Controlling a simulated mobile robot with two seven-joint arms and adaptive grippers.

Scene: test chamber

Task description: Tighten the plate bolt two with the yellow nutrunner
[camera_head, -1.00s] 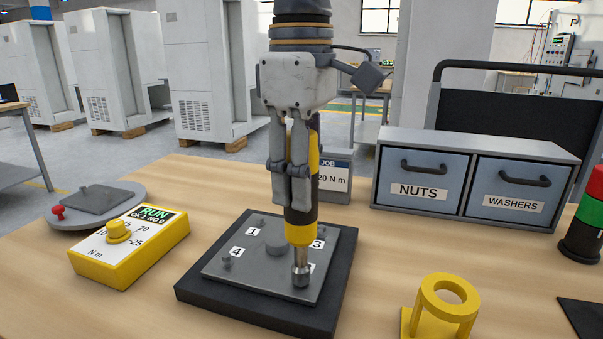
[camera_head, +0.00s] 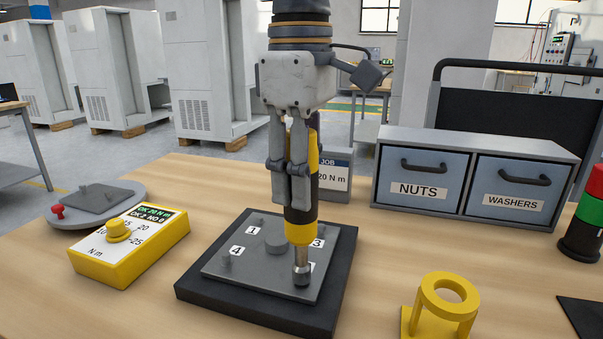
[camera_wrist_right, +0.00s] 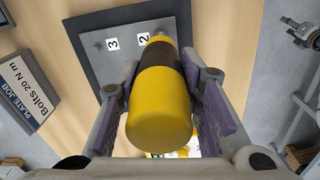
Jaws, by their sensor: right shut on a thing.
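My right gripper (camera_head: 290,185) is shut on the yellow nutrunner (camera_head: 300,232), which has a black band and hangs upright, nose down. In the right wrist view the nutrunner (camera_wrist_right: 160,115) sits between both fingers. Its metal socket (camera_head: 301,274) is down over the front right corner of the grey plate (camera_head: 245,283), beside label 2 (camera_wrist_right: 143,38); the bolt under it is hidden. Labels 1, 3 and 4 show at the other corners. The yellow controller box (camera_head: 128,252) has a green display (camera_head: 156,213) that seems to read OK 20 N m. My left gripper is out of view.
The plate lies on a black base (camera_head: 255,316). A yellow ring stand (camera_head: 444,300) is at the front right. A NUTS and WASHERS drawer cabinet (camera_head: 470,142), a job sign (camera_head: 335,172) and a signal tower (camera_head: 585,225) stand behind and right. A round grey disc (camera_head: 125,203) is at left.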

